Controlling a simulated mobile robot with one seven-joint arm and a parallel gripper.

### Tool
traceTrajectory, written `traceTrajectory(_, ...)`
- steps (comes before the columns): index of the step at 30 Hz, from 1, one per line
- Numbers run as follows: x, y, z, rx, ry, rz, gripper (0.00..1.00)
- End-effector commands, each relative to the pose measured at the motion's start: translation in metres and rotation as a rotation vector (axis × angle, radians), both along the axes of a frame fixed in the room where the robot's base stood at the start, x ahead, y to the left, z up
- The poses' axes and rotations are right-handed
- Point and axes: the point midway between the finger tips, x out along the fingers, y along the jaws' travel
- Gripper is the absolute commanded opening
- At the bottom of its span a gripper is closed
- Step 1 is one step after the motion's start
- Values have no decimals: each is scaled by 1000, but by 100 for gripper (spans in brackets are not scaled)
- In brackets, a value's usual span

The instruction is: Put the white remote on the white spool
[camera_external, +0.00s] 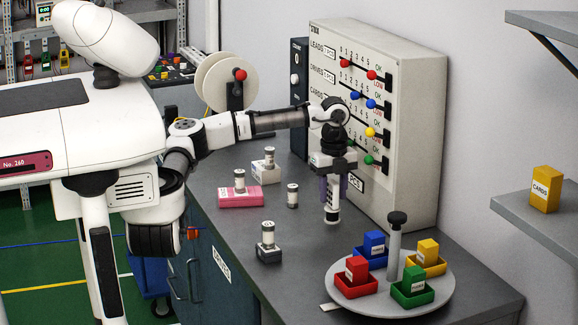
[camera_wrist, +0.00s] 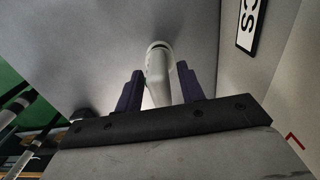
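A white reel-like spool (camera_external: 225,82) with a red knob stands at the back of the bench in the external view. I cannot make out a white remote for certain. My gripper (camera_external: 337,192) points down over the bench in front of the large panel. Its purple fingers (camera_wrist: 160,88) are apart, on either side of a pale cylinder. This cylinder (camera_external: 332,207) has a dark band near its lower end. It shows between the fingers in the wrist view (camera_wrist: 157,72), with narrow gaps beside it. Whether its lower end touches the bench is unclear.
A round grey turntable (camera_external: 440,295) with red, blue, green and yellow boxes and a central post stands at the front right. Several small cylinders, including one (camera_external: 292,195) on the bench and one on a pink block (camera_external: 241,198), stand left. The panel (camera_external: 405,150) is close behind.

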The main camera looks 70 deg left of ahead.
Motion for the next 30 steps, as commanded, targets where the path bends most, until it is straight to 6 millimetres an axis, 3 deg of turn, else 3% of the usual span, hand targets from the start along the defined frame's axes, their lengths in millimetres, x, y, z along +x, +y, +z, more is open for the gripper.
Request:
traceTrajectory(8, 0, 0, 6, 3, -2, 1, 39)
traceTrajectory(22, 1, 0, 99, 0, -2, 1, 39)
traceTrajectory(30, 0, 0, 122, 0, 0, 0, 39)
